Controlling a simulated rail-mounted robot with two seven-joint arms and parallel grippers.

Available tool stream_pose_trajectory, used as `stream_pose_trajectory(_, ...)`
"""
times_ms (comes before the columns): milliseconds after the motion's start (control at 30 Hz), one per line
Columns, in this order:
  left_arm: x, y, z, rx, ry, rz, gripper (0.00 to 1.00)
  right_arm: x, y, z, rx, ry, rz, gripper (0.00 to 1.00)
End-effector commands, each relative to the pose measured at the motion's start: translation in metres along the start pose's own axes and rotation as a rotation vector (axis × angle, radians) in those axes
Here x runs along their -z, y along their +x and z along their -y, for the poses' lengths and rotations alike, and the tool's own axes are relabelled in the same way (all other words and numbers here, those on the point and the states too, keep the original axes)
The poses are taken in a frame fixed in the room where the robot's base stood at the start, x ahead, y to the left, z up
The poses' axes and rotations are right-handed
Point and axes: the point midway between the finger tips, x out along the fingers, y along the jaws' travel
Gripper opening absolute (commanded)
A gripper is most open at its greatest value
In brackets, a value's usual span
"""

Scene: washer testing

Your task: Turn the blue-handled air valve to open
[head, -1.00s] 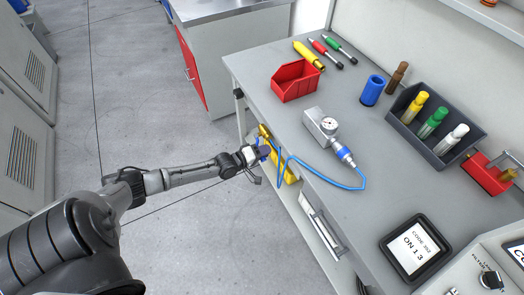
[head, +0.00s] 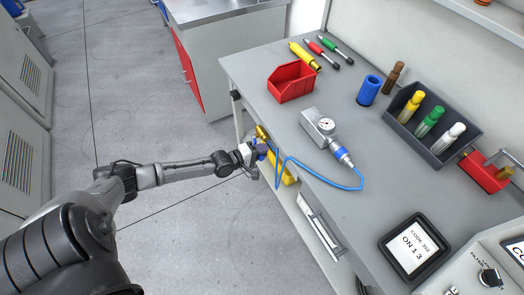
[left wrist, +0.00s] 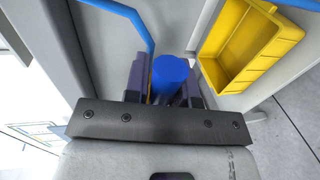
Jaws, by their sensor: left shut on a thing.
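The blue valve handle (left wrist: 171,72) shows in the left wrist view between the two dark fingers of my left gripper (left wrist: 165,85). The gripper is shut on it. In the head view my left gripper (head: 258,152) is at the front edge of the workbench, beside a yellow fitting (head: 262,133). The gripper covers most of the valve there, so I cannot tell the handle's angle. A blue hose (head: 318,174) runs from this spot up over the bench to the gauge block (head: 320,124). My right gripper is not in view.
A yellow bin (left wrist: 250,45) hangs close beside the gripper, below the bench top. The floor at left is clear.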

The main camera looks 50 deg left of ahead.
Motion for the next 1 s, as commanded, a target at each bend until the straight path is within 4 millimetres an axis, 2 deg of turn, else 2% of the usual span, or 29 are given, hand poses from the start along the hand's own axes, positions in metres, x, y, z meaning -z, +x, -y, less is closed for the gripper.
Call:
stream_pose_trajectory(67,0.0,0.0,-0.002,-0.004,-0.006,0.0,0.0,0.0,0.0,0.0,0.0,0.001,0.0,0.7)
stream_pose_trajectory(100,0.0,0.0,-0.002,-0.004,-0.007,0.0,0.26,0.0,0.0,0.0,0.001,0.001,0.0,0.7)
stream_pose_trajectory(367,0.0,0.0,-0.001,-0.003,-0.003,0.0,0.5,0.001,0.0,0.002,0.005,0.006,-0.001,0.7)
stream_pose_trajectory(700,0.0,-0.006,-0.002,-0.001,-0.002,0.0,0.5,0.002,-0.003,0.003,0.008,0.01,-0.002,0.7)
stream_pose_trajectory(867,0.0,-0.028,-0.003,0.001,-0.001,0.0,0.5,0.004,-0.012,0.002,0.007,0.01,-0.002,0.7)
stream_pose_trajectory(1000,0.0,-0.055,-0.003,0.002,-0.002,0.0,0.5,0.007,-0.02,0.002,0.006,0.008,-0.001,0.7)
